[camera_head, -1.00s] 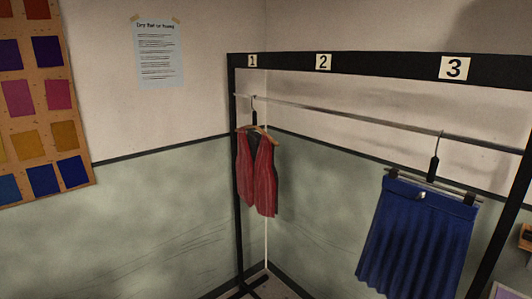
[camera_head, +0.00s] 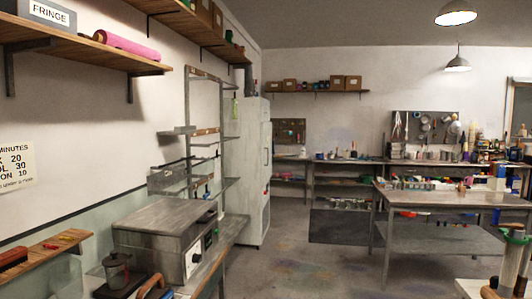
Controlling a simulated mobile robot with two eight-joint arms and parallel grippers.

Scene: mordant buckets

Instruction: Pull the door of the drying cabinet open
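A tall pale cabinet (camera_head: 252,170) stands on the floor against the left wall, towards the back of the room. It looks like the drying cabinet, but no label on it is readable. Its front faces right and is seen at a steep angle; a dark handle (camera_head: 266,157) shows there. Its door looks shut. Neither of my grippers is in view.
A bench with a grey metal box (camera_head: 160,232) runs along the left wall before the cabinet. A worktable (camera_head: 450,198) stands at right, with shelves and a back bench (camera_head: 345,160) behind. The floor (camera_head: 300,255) between is clear.

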